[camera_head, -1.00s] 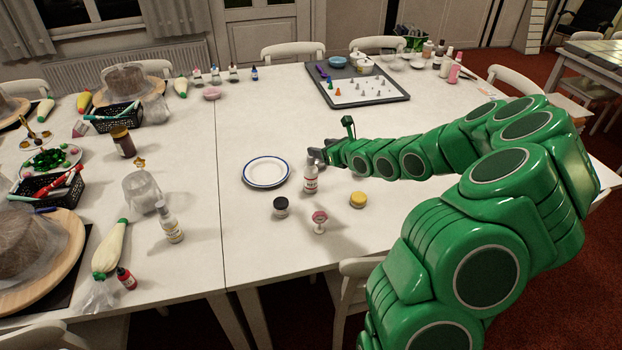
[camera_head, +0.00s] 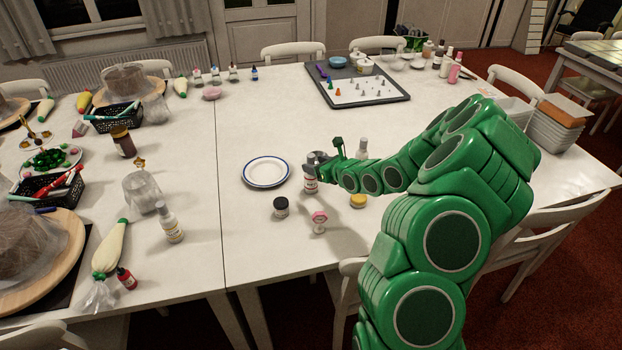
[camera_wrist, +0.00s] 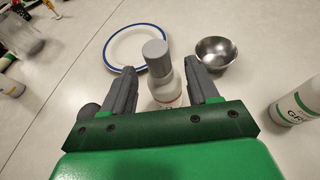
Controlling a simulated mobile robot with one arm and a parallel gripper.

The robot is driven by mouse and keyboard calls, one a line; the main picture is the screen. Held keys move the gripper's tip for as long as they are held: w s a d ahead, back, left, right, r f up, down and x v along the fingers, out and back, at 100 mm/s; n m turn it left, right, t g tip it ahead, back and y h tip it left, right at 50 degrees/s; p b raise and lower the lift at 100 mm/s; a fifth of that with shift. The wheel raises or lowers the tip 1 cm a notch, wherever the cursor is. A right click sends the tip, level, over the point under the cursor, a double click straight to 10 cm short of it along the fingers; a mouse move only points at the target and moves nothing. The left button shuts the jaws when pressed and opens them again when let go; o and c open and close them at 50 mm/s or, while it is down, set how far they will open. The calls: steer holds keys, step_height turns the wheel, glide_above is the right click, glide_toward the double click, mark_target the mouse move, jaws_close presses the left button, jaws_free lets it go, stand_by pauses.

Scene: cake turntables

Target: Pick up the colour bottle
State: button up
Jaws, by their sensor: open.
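A white bottle with a grey cap and red print on its label (camera_head: 311,184) stands upright on the table, in front of the white plate. In the wrist view the bottle (camera_wrist: 158,60) is between my two fingers, with a gap to each side at its cap. My gripper (camera_wrist: 160,72) is open and level with the upper part of the bottle. In the head view my gripper (camera_head: 316,160) partly hides the bottle's top. The lower part of the bottle is hidden by my gripper in the wrist view.
A blue-rimmed plate (camera_head: 267,172) lies behind left. A steel bowl (camera_wrist: 216,52) and a green-lettered bottle (camera_wrist: 297,104) are to the right in the wrist view. A dark-lidded jar (camera_head: 281,207), a pink-topped item (camera_head: 319,222) and a yellow-lidded jar (camera_head: 358,201) stand in front.

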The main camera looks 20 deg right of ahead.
steer(key=shift+x, duration=2.4)
steer(key=shift+r, duration=0.1)
jaws_close()
